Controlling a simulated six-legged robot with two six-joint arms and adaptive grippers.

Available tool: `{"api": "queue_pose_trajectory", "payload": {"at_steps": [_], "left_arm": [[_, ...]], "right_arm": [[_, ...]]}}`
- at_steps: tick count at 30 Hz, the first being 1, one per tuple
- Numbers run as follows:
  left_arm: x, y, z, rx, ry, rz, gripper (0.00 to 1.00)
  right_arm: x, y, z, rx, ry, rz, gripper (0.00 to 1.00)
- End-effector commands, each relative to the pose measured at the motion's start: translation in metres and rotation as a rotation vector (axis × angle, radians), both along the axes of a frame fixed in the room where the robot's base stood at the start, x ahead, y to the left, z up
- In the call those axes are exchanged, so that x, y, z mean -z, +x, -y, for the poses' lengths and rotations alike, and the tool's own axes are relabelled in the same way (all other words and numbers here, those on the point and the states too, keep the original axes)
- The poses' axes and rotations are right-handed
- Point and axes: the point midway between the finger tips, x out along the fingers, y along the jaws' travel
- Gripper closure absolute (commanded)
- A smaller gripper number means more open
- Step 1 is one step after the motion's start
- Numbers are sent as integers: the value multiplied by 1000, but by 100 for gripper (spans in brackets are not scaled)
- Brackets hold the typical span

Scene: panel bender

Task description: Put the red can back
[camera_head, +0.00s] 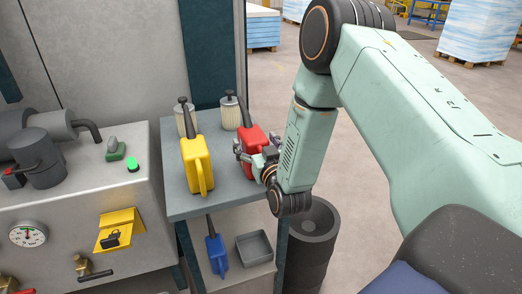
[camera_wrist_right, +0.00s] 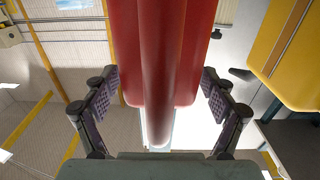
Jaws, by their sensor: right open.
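The red can (camera_head: 254,139) stands upright on the top of the grey shelf stand (camera_head: 207,206), at its right side. My right gripper (camera_head: 256,157) is at the near side of the red can and partly covers it. In the right wrist view, the red can (camera_wrist_right: 196,45) fills the upper middle, with its handle pointing toward me. The open fingers of my right gripper (camera_wrist_right: 159,100) are on either side of the handle, with gaps on both sides. My left gripper is not in view.
A yellow can (camera_head: 196,163) stands left of the red can. Two pale containers (camera_head: 230,113) stand behind. A blue can (camera_head: 216,253) and grey tray (camera_head: 254,247) sit on the lower shelf. A dark round bin (camera_head: 314,225) stands right of the stand. A machine (camera_head: 75,240) is at the left.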

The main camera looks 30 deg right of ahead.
Motion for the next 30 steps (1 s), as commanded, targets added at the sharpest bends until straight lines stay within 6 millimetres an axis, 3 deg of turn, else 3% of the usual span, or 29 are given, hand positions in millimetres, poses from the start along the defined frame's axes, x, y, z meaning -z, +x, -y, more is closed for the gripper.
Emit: {"api": "queue_pose_trajectory", "payload": {"at_steps": [12, 18, 30], "left_arm": [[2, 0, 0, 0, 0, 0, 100], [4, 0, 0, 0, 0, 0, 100], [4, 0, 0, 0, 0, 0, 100]], "right_arm": [[1, -76, -20, -1, 1, -6, 16], [1, -105, -27, 0, 1, -4, 16], [-1, -116, -30, 0, 0, 0, 16]]}}
